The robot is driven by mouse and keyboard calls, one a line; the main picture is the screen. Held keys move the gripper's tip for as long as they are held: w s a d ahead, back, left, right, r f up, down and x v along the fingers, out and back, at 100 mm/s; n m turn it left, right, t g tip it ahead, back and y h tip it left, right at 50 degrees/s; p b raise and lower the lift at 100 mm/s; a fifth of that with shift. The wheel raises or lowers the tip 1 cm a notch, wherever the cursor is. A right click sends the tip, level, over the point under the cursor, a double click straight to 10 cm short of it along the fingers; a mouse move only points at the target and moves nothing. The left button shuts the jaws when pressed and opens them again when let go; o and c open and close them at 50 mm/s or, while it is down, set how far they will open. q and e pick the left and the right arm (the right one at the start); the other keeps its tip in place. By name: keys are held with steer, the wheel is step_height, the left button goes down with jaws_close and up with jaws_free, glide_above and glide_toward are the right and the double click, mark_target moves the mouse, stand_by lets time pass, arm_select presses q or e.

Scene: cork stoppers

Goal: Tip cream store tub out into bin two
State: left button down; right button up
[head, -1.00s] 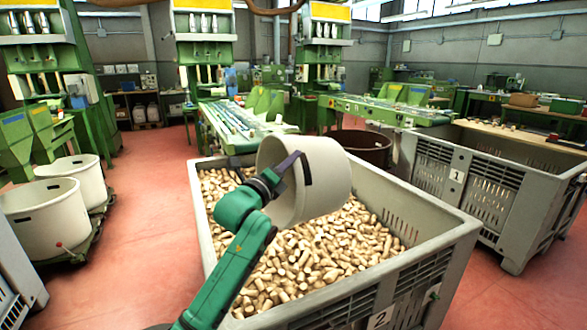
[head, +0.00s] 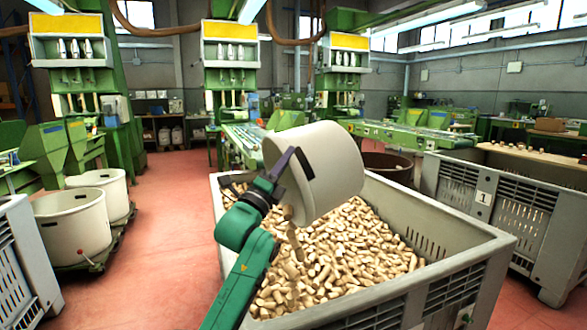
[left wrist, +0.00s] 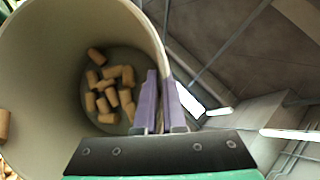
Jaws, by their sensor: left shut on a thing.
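My left gripper (head: 294,168) is shut on the rim of the cream tub (head: 330,170). The tub is held over bin two (head: 452,262), tipped past level with its mouth toward the lower left. A few corks (head: 294,240) show in the air just under the mouth, above the heap in the bin. In the left wrist view the purple fingers (left wrist: 160,105) pinch the tub wall (left wrist: 38,75), and several corks (left wrist: 112,88) still show inside near its floor. My right gripper is in neither view.
Bin two holds a broad heap of corks (head: 350,265). Bin one (head: 515,205), labelled 1, stands to the right. A brown round tub (head: 388,165) stands behind bin two. Two cream tubs (head: 72,225) stand at the left. Red floor is clear between them and bin two.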

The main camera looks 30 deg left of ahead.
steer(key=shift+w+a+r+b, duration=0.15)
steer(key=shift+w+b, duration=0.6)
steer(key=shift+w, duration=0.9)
